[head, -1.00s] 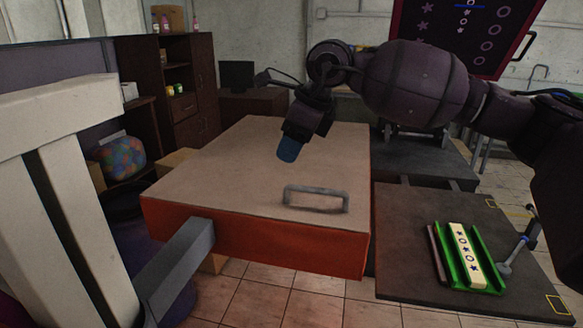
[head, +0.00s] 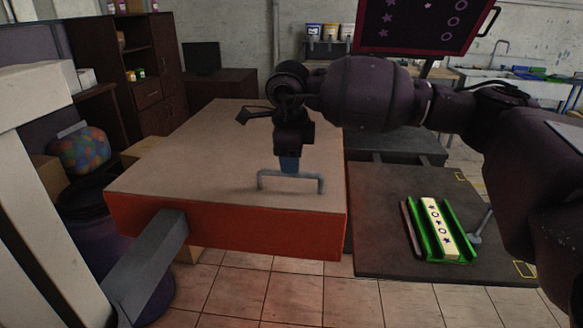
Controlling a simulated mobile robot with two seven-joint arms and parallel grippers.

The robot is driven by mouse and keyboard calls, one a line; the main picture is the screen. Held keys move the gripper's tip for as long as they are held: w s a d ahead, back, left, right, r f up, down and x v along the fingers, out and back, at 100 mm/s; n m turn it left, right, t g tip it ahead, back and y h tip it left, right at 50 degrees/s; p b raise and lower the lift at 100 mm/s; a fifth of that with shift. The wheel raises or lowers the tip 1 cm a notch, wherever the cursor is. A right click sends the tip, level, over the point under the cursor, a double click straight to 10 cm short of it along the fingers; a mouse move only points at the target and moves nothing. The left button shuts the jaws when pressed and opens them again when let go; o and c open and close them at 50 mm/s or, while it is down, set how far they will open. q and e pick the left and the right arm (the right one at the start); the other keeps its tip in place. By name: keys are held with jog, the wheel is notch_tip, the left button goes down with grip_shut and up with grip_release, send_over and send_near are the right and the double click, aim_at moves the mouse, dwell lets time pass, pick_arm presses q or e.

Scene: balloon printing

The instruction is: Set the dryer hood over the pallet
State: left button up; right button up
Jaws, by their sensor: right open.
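The dryer hood (head: 200,165) is a large box with a tan top and orange-red sides, carried on a grey bracket at its front left. A grey handle (head: 314,186) stands near the front edge of its top. My right gripper (head: 289,165) points down just behind the handle, its blue fingertips close to the bar; I cannot tell whether they touch it. The gripper is open. The pallet is not clearly seen; a dark platform (head: 400,262) lies to the right of the hood. My left gripper is not in view.
A green tray (head: 418,225) holding a cream strip with dark stars and circles lies on the dark platform. A screen (head: 420,22) stands at the back. Shelves, a colourful ball (head: 80,150) and a dark barrel are at left. Tiled floor is open in front.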

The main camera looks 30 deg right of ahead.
jog(key=shift+w+d+f, duration=0.1)
jog(key=shift+w+f, duration=0.05)
jog(key=shift+f, duration=0.6)
jog(key=shift+w+d+f, duration=0.1)
jog(key=shift+f, duration=0.65)
grip_shut()
